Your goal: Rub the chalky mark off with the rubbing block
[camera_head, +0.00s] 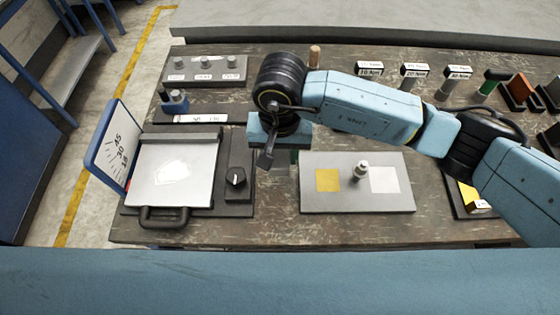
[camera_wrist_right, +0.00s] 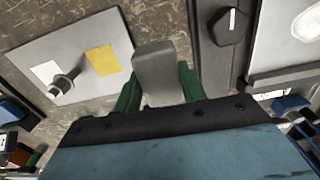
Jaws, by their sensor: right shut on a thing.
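The chalky mark (camera_head: 172,172) is a white, irregular patch on the pale plate (camera_head: 150,196) of the device at the left of the bench. Part of it shows at the top right of the right wrist view (camera_wrist_right: 309,22). My right gripper (camera_head: 274,148) hangs over the bench, right of the plate and its dark knob. It is shut on a grey block (camera_wrist_right: 160,72), likely the rubbing block, held between its green fingers. The block is apart from the mark. My left gripper is not in view.
The plate has a dark front handle (camera_head: 165,218) and a numbered board (camera_head: 112,147) at its left. A knob box (camera_head: 238,180) lies between plate and gripper. A grey panel (camera_head: 340,201) with yellow and white squares lies to the right. Labelled stands line the back.

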